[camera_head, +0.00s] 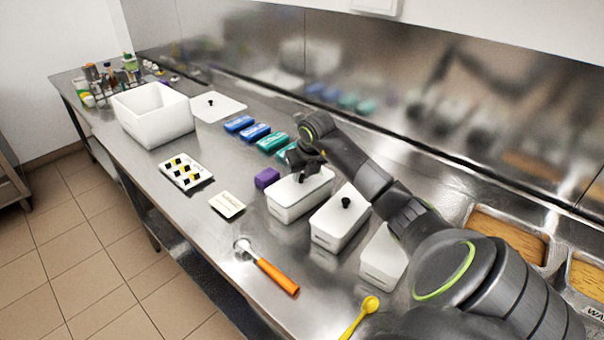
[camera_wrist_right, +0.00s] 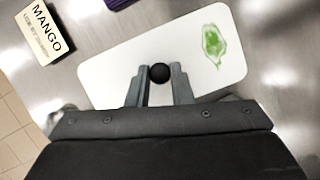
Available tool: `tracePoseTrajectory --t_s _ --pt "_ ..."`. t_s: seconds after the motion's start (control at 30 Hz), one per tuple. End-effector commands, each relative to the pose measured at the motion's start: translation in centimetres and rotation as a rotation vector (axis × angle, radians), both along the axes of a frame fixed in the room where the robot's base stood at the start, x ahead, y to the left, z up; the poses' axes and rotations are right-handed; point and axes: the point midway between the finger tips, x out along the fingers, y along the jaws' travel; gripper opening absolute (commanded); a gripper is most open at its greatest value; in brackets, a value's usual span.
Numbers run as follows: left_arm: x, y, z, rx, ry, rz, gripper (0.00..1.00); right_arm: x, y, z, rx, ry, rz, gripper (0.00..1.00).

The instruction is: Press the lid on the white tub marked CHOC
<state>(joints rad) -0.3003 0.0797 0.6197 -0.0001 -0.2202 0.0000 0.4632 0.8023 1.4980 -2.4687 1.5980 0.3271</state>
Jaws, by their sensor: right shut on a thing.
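My right gripper (camera_head: 308,172) is shut on the black knob (camera_wrist_right: 160,73) of a white lid (camera_wrist_right: 125,58). The lid has a green smear or print near one end. In the head view this lid lies over the far white tub (camera_head: 296,206) of a row of three; I cannot tell whether it is fully seated. The middle white tub (camera_head: 335,230) has a lid with a black knob (camera_head: 346,202). The near white tub (camera_head: 378,273) is partly hidden by my right arm. The marking CHOC is not readable on any tub. My left gripper is not in view.
A MANGO card (camera_wrist_right: 44,32) lies beside the lid. A purple block (camera_head: 266,178), blue and teal packs (camera_head: 272,142), a large white bin (camera_head: 155,117), an orange-handled tool (camera_head: 276,276) and a yellow spoon (camera_head: 366,308) lie around on the steel counter. The wall is behind.

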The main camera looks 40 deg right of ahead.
Motion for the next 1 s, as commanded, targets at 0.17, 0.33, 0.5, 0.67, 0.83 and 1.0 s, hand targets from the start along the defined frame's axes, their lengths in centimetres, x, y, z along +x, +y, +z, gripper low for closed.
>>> tracePoseTrajectory --t_s 0.17,0.33,0.5,0.67,0.83,1.0 --pt "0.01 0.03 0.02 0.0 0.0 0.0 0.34 0.0 -0.01 0.04 0.0 0.0 0.0 0.0" --pt "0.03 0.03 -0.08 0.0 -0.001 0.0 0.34 0.0 -0.01 -0.04 0.0 0.0 0.0 0.0" --pt "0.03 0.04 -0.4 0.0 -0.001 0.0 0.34 0.01 -0.01 -0.23 0.0 0.0 0.0 0.0" --pt "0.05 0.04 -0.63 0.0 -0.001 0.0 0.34 0.01 -0.01 -0.33 0.0 0.0 0.0 0.0" --pt "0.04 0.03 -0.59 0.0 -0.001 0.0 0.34 0.0 -0.01 -0.28 0.0 0.0 0.0 0.0" --pt "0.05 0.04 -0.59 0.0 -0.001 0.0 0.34 0.0 -0.01 -0.28 0.0 0.0 0.0 0.0"
